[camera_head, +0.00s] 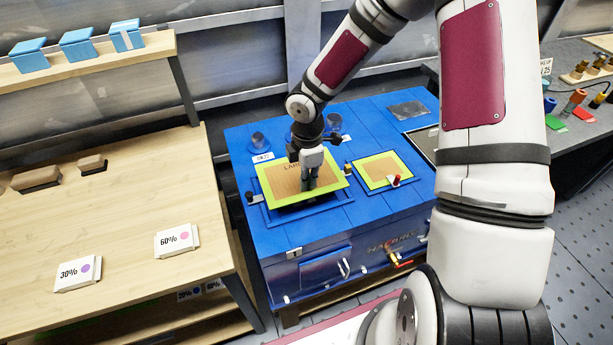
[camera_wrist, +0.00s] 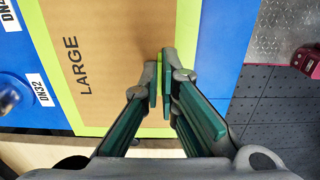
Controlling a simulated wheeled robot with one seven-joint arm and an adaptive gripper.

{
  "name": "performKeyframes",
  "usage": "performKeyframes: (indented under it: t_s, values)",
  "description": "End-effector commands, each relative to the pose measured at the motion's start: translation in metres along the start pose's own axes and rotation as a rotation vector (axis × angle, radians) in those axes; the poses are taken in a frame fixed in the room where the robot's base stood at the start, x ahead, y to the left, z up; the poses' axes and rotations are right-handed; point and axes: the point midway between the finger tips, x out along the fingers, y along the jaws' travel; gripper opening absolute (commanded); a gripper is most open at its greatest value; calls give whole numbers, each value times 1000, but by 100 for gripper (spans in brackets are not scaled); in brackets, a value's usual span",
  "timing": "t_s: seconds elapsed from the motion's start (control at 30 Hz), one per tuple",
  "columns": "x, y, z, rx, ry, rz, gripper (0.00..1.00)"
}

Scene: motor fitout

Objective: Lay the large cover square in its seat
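The large cover (camera_head: 277,181) is a tan panel with a lime-green border and the word LARGE. It appears raised a little above its seat (camera_head: 337,205), a blue frame on the blue cabinet, and is offset toward the back left. A dark strip of opening shows below its front edge. My gripper (camera_head: 308,188) points down at the middle-right of the cover. In the wrist view my gripper's (camera_wrist: 162,95) green-padded fingers are close together on a narrow upright part of the cover (camera_wrist: 110,50), mostly hidden between them.
A smaller lime-bordered cover (camera_head: 380,170) lies in its frame to the right, with a red-topped knob (camera_head: 396,180) near it. A black knob (camera_head: 250,197) stands by the seat's left side. Clear blue cups (camera_head: 259,140) stand behind. A wooden bench (camera_head: 120,220) is left.

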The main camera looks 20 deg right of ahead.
Motion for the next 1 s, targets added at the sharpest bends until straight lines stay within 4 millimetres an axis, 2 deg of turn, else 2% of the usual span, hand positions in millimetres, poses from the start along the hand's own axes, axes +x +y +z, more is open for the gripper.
performKeyframes:
  t_s: [0.5,1.0]
  values:
    - [19,0,0,-1,-1,0,0]
    - [19,0,0,0,0,0,0]
